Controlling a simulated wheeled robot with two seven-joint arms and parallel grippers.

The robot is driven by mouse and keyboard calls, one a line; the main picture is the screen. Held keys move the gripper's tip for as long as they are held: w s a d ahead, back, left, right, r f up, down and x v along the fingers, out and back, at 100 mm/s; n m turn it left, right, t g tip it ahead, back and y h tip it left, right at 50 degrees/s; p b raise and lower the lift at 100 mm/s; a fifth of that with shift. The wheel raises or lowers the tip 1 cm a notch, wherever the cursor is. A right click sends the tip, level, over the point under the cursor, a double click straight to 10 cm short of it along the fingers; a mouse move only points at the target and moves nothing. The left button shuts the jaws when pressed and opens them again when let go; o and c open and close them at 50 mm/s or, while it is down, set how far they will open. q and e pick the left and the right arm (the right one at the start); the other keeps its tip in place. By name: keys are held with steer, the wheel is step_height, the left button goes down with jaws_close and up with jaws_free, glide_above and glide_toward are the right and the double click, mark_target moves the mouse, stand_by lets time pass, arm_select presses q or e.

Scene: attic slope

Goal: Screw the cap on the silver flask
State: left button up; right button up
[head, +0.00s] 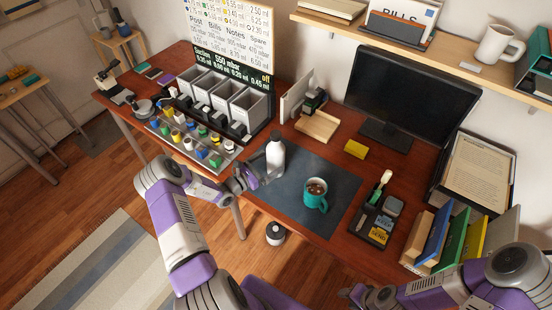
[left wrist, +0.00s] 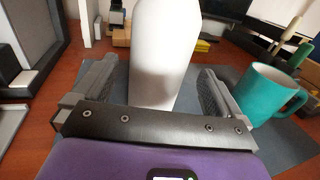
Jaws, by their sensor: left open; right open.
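The silver flask (head: 276,158) stands upright on the desk at the left edge of the dark mat. It looks pale silver-white. My left gripper (head: 262,178) is beside it, low on its body. In the left wrist view the flask (left wrist: 163,55) rises between the two open fingers (left wrist: 150,95), with a gap on each side; its top is cut off there. In the head view the flask's top is too small to tell its shape, and I cannot pick out a separate cap for certain. My right gripper (head: 366,296) is at the bottom edge, open, with nothing seen in it.
A teal mug (head: 315,198) stands on the mat (head: 335,172), right of the flask. A dark organizer (head: 366,226) is right. A round white-and-black object (head: 275,233) shows below the desk's front edge. The mat's front is clear.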

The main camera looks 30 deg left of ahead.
mark_target(279, 138)
arm_select(q)
steer(key=shift+w+d, duration=0.1)
steer(key=shift+w, duration=0.25)
steer(key=x, duration=0.5)
steer(key=shift+w+b, duration=0.15)
steer(key=shift+b, duration=0.15)
steer(key=shift+r, duration=0.1)
steer(key=c, duration=1.4)
step_height(279, 138, up, 10)
steer(key=shift+r+p, duration=0.1)
steer(key=shift+p, duration=0.8)
